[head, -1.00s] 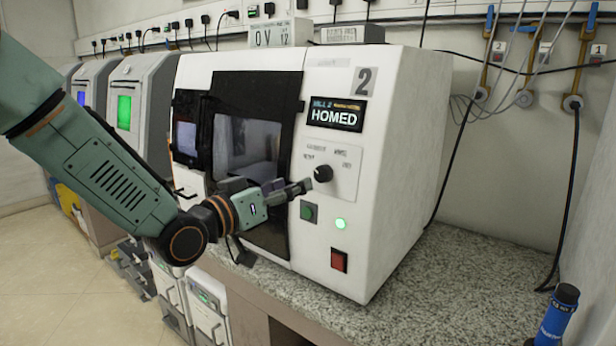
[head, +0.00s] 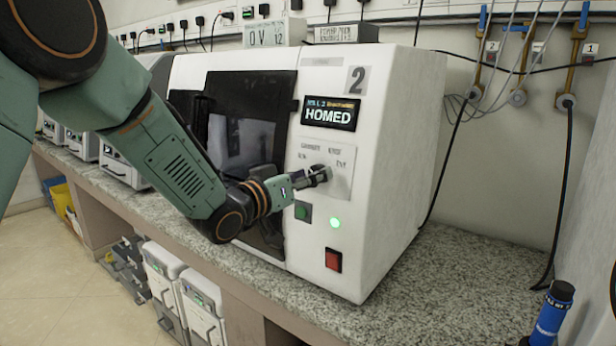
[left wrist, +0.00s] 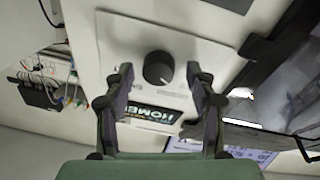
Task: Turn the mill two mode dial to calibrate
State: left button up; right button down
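Mill two is the white machine marked "2" (head: 395,160) with a black door window. Its mode dial (left wrist: 158,69) is a black round knob on a pale labelled panel (head: 336,160). My left gripper (left wrist: 160,84) is open, with one finger on each side of the dial in the left wrist view. Gaps show between the dial and both fingers there. In the head view the left gripper (head: 322,175) is at the panel and hides most of the dial. The display (head: 331,113) reads "HOMED". My right gripper is not in view.
Below the panel are a green button (head: 302,211), a lit green lamp (head: 334,223) and a red switch (head: 333,260). A blue bottle (head: 552,318) stands at the bench's right. The speckled bench top (head: 440,285) is clear beside the mill. Hoses hang on the back wall.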

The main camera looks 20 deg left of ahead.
pick_arm(q)
jog(key=shift+d+r, duration=0.1)
jog(key=shift+d, duration=0.05)
jog(key=c, duration=1.1)
jog(key=shift+m, duration=0.3)
jog(key=shift+a+r+m+g+h+p, duration=0.1)
jog(key=shift+m+g+h+p, duration=0.25)
jog(key=shift+m, duration=1.6)
jog(key=shift+a+m+g+h+p, duration=0.15)
jog(key=shift+m+p, duration=0.25)
jog(key=shift+m, duration=1.55)
jog(key=shift+d, duration=0.1)
jog(key=o, duration=1.2)
jog(key=shift+c, duration=0.2)
